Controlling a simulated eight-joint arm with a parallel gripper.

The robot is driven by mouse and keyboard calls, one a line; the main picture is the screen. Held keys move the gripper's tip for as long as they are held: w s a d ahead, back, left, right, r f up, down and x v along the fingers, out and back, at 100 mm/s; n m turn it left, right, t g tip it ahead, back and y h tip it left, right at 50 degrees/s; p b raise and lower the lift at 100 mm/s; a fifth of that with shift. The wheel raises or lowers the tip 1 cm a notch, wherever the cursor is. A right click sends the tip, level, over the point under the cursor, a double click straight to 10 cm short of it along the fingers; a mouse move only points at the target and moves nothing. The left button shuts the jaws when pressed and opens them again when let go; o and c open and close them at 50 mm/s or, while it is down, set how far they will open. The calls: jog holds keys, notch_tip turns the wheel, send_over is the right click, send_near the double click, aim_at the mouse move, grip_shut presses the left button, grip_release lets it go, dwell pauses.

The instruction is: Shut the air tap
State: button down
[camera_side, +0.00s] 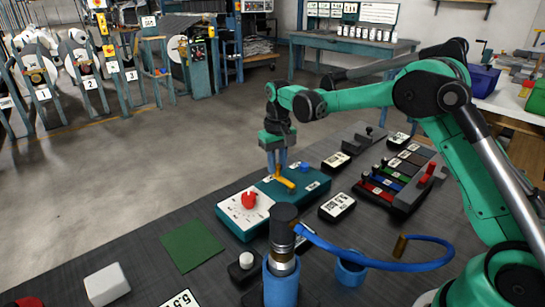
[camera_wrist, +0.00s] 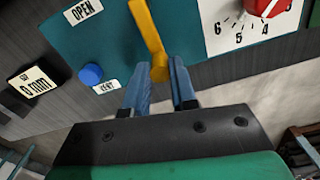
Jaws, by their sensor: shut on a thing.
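The air tap is a yellow lever (camera_side: 285,181) on a teal panel (camera_side: 317,186) in the side view. It also shows in the wrist view (camera_wrist: 147,27), slanting up from between my fingertips, with its upper end cut off by the frame. A label reading OPEN (camera_wrist: 82,11) lies to the left of the lever. My gripper (camera_side: 277,170) points down at the panel with its blue fingers at the lever. In the wrist view my gripper (camera_wrist: 159,72) is shut on the lever's near end, one finger on each side.
A blue button (camera_side: 303,167) with a small label sits on the panel beside the lever. A white dial with a red knob (camera_side: 249,200) is to the left. A dark cylinder (camera_side: 284,222) with a blue hose (camera_side: 340,250) stands in front. Black labelled boxes (camera_side: 337,207) lie to the right.

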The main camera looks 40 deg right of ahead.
jog(key=shift+a, duration=0.1)
jog(key=c, duration=0.7)
grip_release()
jog(key=shift+r, duration=2.85)
